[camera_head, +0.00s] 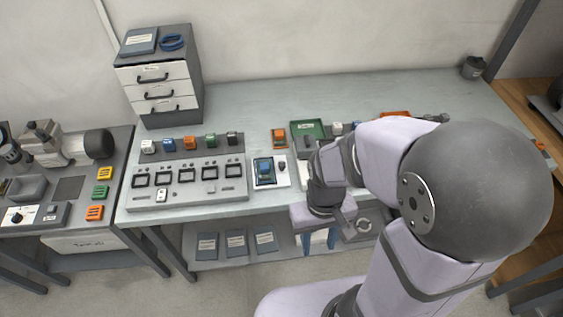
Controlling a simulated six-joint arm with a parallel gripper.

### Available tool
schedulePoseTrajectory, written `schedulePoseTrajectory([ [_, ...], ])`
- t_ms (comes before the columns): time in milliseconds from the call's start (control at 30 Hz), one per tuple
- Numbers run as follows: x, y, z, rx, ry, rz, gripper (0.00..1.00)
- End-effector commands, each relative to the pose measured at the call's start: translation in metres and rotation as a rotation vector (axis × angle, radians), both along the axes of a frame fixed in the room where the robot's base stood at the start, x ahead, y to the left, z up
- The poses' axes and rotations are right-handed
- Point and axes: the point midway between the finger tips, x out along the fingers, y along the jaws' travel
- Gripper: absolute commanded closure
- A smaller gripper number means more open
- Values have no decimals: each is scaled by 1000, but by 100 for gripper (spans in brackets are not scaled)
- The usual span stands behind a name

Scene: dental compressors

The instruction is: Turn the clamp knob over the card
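A blue and dark card-like piece (264,170) lies on a small white plate on the bench, left of my gripper. A small dark upright part (282,167), possibly the clamp knob, stands at its right side. My gripper (326,216) hangs at the bench's front edge, right of and nearer than the plate. It appears apart from the card and the dark part. My wrist and forearm hide the bench behind them.
A grey panel (188,193) with several framed slots lies to the left, with coloured blocks behind it. An orange block (279,138) and a green tray (307,127) stand behind the card. A drawer cabinet (159,95) stands at back left. The back middle of the bench is clear.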

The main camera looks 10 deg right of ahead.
Motion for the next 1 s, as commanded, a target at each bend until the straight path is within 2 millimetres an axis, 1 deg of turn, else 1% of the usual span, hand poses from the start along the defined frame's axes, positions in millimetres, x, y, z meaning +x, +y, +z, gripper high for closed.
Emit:
schedulePoseTrajectory([
  [33,-1,5,-10,-4,38,26,62],
  [67,0,8,-15,-7,56,42,62],
  [133,12,13,-25,-20,79,88,62],
  [167,19,15,-30,-28,82,113,62],
  [267,52,20,-44,-58,62,193,62],
  [367,97,26,-55,-95,-7,224,62],
  [400,118,28,-57,-107,-48,218,62],
  [467,150,31,-57,-123,-118,191,62],
  [500,174,33,-54,-131,-175,162,62],
  [567,208,37,-44,-133,-266,111,62],
  [600,227,39,-35,-130,-324,73,62],
  [700,260,45,-18,-112,-432,-25,62],
  [767,271,47,-13,-98,-473,-86,62],
  [800,274,48,-12,-90,-486,-127,62],
  [1000,280,52,-10,-48,-521,-299,62],
])
